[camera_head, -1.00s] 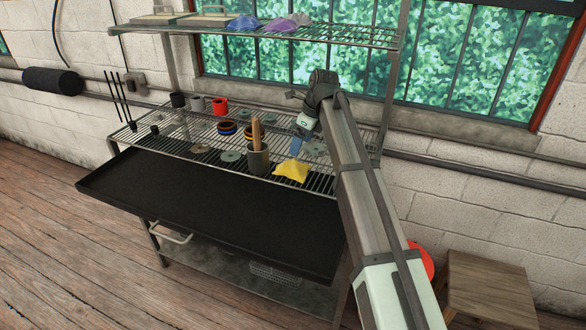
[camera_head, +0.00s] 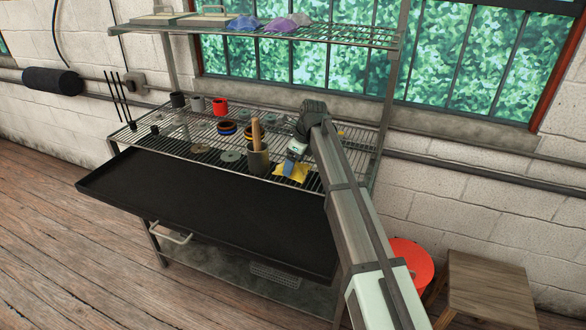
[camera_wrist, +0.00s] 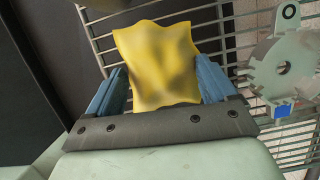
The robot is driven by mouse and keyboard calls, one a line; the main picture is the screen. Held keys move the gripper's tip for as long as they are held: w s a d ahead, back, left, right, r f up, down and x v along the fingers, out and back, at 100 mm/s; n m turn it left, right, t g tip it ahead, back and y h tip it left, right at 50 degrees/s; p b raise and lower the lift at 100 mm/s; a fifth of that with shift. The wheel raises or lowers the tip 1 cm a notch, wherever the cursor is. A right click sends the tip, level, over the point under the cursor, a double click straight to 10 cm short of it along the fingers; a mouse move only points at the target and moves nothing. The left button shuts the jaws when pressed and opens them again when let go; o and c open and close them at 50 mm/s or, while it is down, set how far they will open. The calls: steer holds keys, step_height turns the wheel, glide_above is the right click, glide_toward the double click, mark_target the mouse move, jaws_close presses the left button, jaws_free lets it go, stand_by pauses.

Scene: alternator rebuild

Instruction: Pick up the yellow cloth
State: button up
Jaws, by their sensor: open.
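The yellow cloth (camera_head: 297,170) lies crumpled on the wire shelf of the rack, near its front edge. In the wrist view the cloth (camera_wrist: 158,62) lies between the two blue fingers of my gripper (camera_wrist: 166,85), which are apart, one on each side of it. In the head view my gripper (camera_head: 289,168) points down at the cloth and covers part of it. Whether the fingers touch the cloth I cannot tell.
A grey cup (camera_head: 258,160) with a wooden handle in it stands just left of the cloth. A grey metal part (camera_wrist: 285,68) lies close to the right finger. A black tray (camera_head: 200,205) extends in front of the shelf. An upper shelf (camera_head: 340,36) hangs above.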

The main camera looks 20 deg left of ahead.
steer(key=shift+f, duration=0.1)
steer(key=shift+c, duration=0.3)
steer(key=c, duration=1.1)
steer(key=shift+o, duration=0.2)
step_height(320, 180, up, 10)
steer(key=o, duration=0.4)
steer(key=c, duration=0.3)
